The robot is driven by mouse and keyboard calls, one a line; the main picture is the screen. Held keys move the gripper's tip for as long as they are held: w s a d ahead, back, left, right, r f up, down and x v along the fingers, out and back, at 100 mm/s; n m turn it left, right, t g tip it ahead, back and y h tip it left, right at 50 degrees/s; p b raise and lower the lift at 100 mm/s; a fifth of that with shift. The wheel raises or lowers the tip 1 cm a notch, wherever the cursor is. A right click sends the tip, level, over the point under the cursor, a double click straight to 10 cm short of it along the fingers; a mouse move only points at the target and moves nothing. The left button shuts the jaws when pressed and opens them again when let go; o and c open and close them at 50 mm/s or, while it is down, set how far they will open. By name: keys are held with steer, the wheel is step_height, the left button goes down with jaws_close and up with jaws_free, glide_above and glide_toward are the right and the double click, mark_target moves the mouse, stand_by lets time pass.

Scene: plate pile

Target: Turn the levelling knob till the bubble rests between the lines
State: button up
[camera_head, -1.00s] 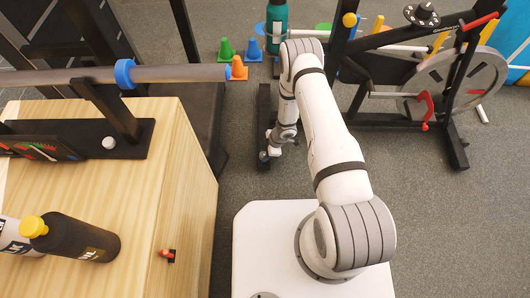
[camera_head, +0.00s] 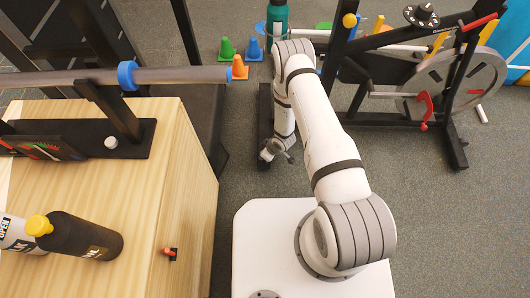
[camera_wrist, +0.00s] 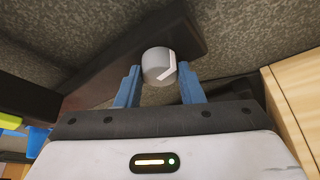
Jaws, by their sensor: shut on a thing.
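The levelling knob (camera_wrist: 158,66) is a grey cylinder with a white line on its face, seen in the wrist view. It sits at a dark foot bar (camera_wrist: 112,62). My gripper (camera_wrist: 160,82) has its two blue fingers on either side of the knob and is shut on it. In the head view my gripper (camera_head: 277,150) is low by the near end of the bike's black foot bar (camera_head: 264,110), and the knob is not clear there. I cannot make out the bubble or its lines. A small yellow-green piece (camera_wrist: 10,122) shows at the wrist view's left edge.
The exercise bike's flywheel (camera_head: 455,82) stands to the right. Several small cones (camera_head: 238,68) and a teal bottle (camera_head: 277,20) are behind. A wooden box (camera_head: 185,190) with a dark bottle (camera_head: 80,236) stands left.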

stand_by(0.5)
steer(key=o, duration=1)
steer(key=shift+p+v, duration=1.5)
steer(key=shift+v, duration=2.45)
